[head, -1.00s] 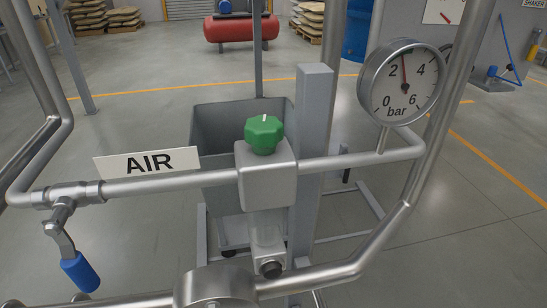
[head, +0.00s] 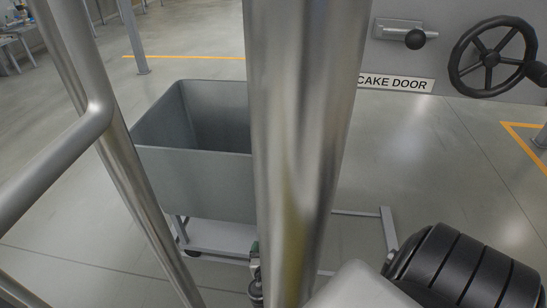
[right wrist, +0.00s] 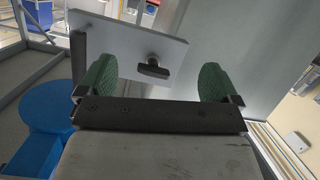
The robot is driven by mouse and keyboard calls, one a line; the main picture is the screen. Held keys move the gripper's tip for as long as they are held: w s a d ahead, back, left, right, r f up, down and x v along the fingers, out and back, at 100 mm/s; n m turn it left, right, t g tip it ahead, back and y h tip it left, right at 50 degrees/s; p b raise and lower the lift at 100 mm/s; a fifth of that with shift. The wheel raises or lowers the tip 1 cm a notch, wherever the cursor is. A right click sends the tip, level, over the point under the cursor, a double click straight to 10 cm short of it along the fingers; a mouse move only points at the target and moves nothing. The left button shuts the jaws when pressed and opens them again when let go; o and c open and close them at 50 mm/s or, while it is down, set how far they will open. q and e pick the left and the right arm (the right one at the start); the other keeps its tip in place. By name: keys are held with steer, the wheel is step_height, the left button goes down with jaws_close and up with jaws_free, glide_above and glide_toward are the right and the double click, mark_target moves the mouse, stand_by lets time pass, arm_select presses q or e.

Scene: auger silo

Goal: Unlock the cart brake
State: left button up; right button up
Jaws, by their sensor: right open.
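The cart (head: 190,185) is a grey open-topped bin on a low light frame, left of centre in the head view. A dark caster (head: 190,253) shows at its lower left. A thick steel pipe in front hides its right side. I cannot make out a brake on it. In the right wrist view my right gripper (right wrist: 155,83) is open, its two green pads apart with nothing held. A grey plate with a small black handle (right wrist: 153,68) shows beyond and between the pads. My left gripper is not in view.
Steel pipes (head: 295,150) stand close in front. The floor right of the cart is mostly clear. A blue round object (right wrist: 62,105) shows in the right wrist view.

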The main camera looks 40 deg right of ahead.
step_height(320, 180, up, 6)
steer(key=w+m+t+h, duration=0.2)
steer(key=m, duration=0.1)
steer(key=x, duration=1.1)
steer(key=shift+s+d+f, duration=0.1)
steer(key=shift+s+f, duration=0.05)
steer(key=shift+f, duration=0.1)
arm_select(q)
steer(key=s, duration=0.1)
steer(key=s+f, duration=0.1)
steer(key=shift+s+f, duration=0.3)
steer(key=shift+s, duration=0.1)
arm_select(e)
steer(key=shift+n, duration=0.3)
steer(key=c, duration=0.9)
